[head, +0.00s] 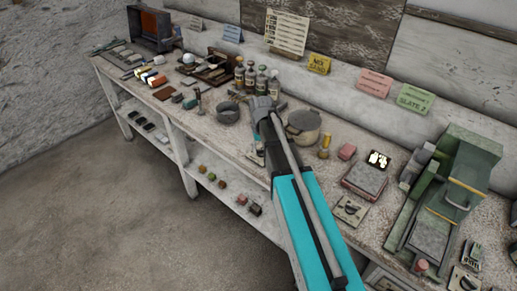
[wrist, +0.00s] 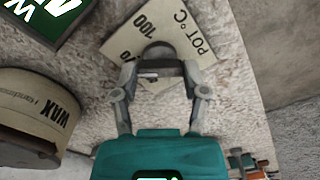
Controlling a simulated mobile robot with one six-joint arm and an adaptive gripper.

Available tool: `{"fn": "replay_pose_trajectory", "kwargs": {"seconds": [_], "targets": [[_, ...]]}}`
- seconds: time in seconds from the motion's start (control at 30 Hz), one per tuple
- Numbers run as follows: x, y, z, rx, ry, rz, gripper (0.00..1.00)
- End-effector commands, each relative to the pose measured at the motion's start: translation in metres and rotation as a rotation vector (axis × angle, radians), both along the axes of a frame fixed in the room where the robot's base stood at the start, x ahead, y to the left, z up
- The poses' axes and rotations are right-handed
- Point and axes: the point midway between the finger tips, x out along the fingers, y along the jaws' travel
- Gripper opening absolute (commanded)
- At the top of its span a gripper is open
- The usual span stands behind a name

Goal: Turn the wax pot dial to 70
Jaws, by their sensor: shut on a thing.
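The wax pot (wrist: 40,112), a tan round vessel marked WAX, shows at the left of the wrist view. In the head view the pot (head: 303,127) stands lidded on the bench, just right of my gripper. The dial plate (wrist: 183,27) is pale, lettered POT °C, with 100 readable. Its dark round knob (wrist: 157,47) is between my fingertips. My gripper (wrist: 158,70) is shut on the knob and covers part of the plate. The knob's pointer and its reading are not clear.
In the head view, a grey bowl (head: 228,113) and several bottles (head: 262,82) stand left of and behind my gripper. A brass item (head: 325,146) is right of the pot. The bench front edge is close.

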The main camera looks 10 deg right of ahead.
Motion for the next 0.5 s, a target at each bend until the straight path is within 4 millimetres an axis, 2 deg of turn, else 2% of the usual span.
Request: {"fn": "replay_pose_trajectory", "kwargs": {"seconds": [0.07,0.1,0.27,0.5], "targets": [[-0.0044,-0.0006,-0.0002,-0.002,0.008,0.0,0.09],[-0.0044,-0.0006,-0.0002,-0.001,0.008,0.0,0.61],[-0.0031,0.0,-0.0001,-0.001,0.006,0.001,0.9],[-0.0015,0.0005,-0.0001,0.0,0.004,0.002,0.91]]}}
